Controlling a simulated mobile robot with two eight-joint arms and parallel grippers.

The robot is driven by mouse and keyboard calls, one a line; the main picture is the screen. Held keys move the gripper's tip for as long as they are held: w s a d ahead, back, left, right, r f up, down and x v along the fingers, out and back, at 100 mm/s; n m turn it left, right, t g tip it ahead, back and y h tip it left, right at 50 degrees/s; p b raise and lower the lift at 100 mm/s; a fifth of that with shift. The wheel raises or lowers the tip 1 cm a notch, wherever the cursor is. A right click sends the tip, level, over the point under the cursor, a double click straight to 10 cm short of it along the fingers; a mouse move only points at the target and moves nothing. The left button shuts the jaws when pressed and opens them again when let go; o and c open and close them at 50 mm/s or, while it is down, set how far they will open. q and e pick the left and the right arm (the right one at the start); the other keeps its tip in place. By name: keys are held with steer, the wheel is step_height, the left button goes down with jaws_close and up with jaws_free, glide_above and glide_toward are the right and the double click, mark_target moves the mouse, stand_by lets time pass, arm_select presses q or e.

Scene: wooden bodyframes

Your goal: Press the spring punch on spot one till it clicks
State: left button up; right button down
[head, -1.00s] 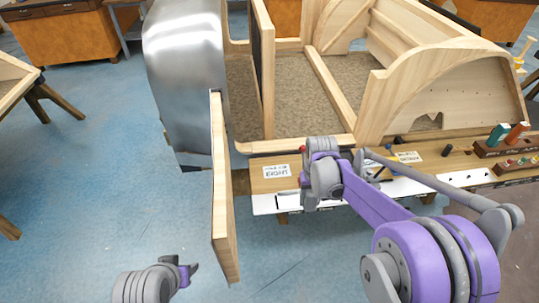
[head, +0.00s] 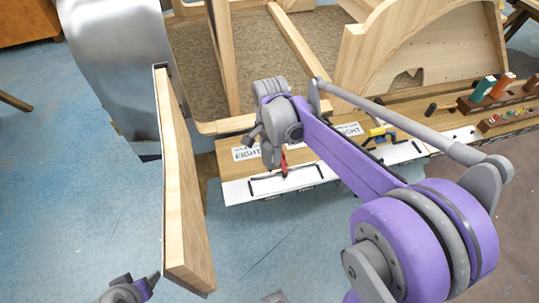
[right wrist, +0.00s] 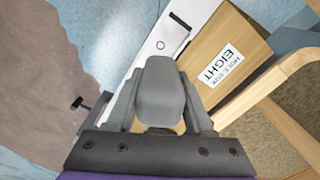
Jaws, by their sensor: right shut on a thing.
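My right gripper (head: 270,150) is over the front edge of the wooden bench, above the white strip (head: 238,190). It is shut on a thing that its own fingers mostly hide. A small red piece (head: 285,164) shows beside the fingertips and may be part of the spring punch; I cannot tell if it touches the strip. In the right wrist view the gripper (right wrist: 160,105) fills the lower middle, and a circle mark (right wrist: 160,45) shows on the white strip (right wrist: 150,55). My left gripper (head: 140,288) is partly cut off at bottom left; its fingers are unclear.
A card reading EIGHT (right wrist: 220,66) lies on the bench behind the strip. An upright wooden panel (head: 180,180) stands left of my right arm. The wooden bodyframe (head: 425,50) rises behind. A rack with coloured handles (head: 500,97) is at right. Blue floor is open in front.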

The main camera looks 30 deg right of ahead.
steer(key=shift+f+b, duration=2.85)
steer(key=shift+f, duration=1.45)
steer(key=shift+f, duration=0.15)
steer(key=shift+r, duration=0.2)
steer(key=shift+r+p, duration=1.1)
steer(key=shift+r, duration=0.4)
steer(key=shift+r, duration=0.1)
steer(key=shift+w+r+p, duration=0.1)
steer(key=shift+r+p, duration=1.65)
steer(key=shift+r, duration=0.75)
